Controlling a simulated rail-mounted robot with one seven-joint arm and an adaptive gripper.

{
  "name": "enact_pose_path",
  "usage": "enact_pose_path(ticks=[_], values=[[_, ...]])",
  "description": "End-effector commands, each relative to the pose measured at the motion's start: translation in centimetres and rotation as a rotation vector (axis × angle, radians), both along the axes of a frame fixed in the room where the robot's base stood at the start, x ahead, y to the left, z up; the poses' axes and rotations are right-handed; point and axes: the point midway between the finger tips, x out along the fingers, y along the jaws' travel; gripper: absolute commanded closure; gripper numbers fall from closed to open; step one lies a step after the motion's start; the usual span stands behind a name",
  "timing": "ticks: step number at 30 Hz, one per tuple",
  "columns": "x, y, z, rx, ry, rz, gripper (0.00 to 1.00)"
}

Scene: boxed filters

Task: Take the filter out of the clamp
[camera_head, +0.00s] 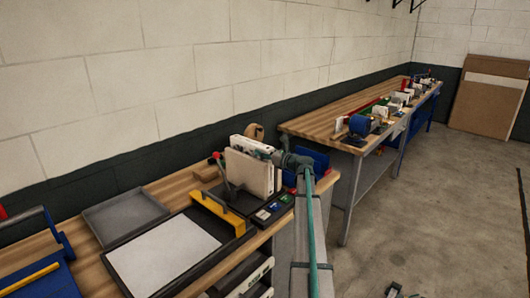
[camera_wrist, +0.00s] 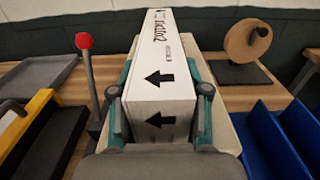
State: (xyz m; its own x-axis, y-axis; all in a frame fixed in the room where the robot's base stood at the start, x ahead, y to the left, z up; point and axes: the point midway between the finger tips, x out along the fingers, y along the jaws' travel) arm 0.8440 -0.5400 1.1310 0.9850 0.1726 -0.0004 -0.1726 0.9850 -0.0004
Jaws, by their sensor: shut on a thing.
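The filter is a white box (camera_wrist: 165,60) with black arrows and lettering, in the middle of the wrist view. My gripper (camera_wrist: 160,92) is shut on it, with one teal finger against each side. The clamp's lever with a red knob (camera_wrist: 86,55) stands upright just left of the filter. In the head view the lever (camera_head: 222,175) is beside a pale block (camera_head: 252,172) on the near bench, and my gripper (camera_head: 290,160) reaches it from the right. My gripper hides the filter's lower end, so I cannot tell whether the clamp's jaws touch it.
Left of the clamp are a yellow handle (camera_head: 213,214), a framed white sheet (camera_head: 165,255) and an empty grey tray (camera_head: 125,217). A round tan disc (camera_wrist: 248,40) on a stand and blue bins (camera_wrist: 285,135) are at right. The wall is close behind.

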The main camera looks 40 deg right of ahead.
Motion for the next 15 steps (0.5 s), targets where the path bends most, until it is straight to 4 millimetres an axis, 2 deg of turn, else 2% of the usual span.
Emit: enact_pose_path(ticks=[6, 7, 12, 15], values=[[0.01, 0.0, 0.03, 0.0, -0.001, -0.001, 0.92], [0.0, -0.01, 0.03, 0.0, -0.001, -0.001, 0.51], [0.0, -0.02, 0.03, 0.0, 0.0, -0.001, 0.25], [0.0, -0.02, 0.03, 0.0, 0.0, -0.001, 0.25]])
